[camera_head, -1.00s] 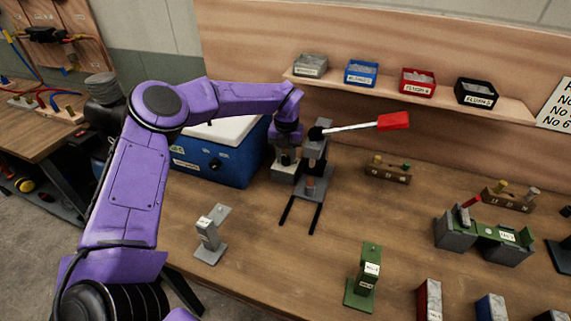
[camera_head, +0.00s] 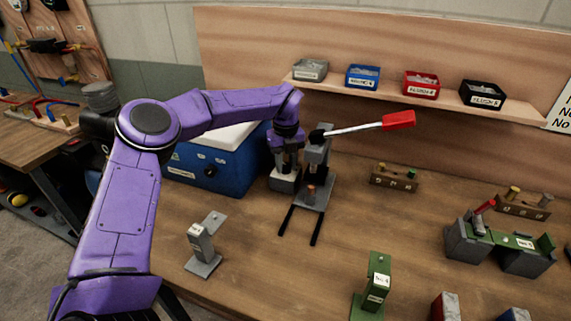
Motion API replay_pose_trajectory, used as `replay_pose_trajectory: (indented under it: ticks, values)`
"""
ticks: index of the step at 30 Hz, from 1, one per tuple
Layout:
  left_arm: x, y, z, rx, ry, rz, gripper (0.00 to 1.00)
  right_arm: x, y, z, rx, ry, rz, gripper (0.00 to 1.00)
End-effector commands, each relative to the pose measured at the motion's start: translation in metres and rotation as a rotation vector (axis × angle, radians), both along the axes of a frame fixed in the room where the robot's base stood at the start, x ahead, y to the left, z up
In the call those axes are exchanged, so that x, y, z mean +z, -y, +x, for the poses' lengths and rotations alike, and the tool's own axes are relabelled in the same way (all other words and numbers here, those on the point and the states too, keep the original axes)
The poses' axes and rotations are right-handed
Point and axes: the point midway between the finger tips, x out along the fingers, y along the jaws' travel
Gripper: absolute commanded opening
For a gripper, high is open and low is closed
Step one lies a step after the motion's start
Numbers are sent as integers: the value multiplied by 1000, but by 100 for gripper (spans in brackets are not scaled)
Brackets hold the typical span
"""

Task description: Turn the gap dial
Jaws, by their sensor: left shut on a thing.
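A grey press (camera_head: 317,165) with a long lever and red handle (camera_head: 398,120) stands on the bench, with two dark rails reaching toward the front. A grey block (camera_head: 285,181) sits at the press's left side. My left gripper (camera_head: 286,163) points down at the top of this block, left of the press column. It is shut on a small part there, probably the gap dial; the jaws and my wrist hide most of it. My right gripper does not show.
A blue box with a white lid (camera_head: 217,163) stands behind my left forearm. A grey stand (camera_head: 203,247) and a green stand (camera_head: 375,288) are in front. A green and grey fixture (camera_head: 498,245) is at right. Labelled bins, including a red one (camera_head: 420,84), line the shelf.

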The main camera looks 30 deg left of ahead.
Motion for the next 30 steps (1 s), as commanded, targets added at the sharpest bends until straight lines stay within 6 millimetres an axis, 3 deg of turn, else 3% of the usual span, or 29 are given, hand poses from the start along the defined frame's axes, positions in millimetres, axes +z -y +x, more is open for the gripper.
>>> replay_pose_trajectory:
  ticks: [8,9,11,21,30]
  values:
    - [0,-1,0,2,-1,1,3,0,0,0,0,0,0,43]
    - [0,-1,0,2,-1,1,43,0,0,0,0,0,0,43]
    - [0,-1,0,2,-1,1,59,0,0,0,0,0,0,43]
    - [5,0,1,-1,2,1,59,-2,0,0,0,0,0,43]
    - [70,0,1,1,4,2,59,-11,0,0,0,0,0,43]
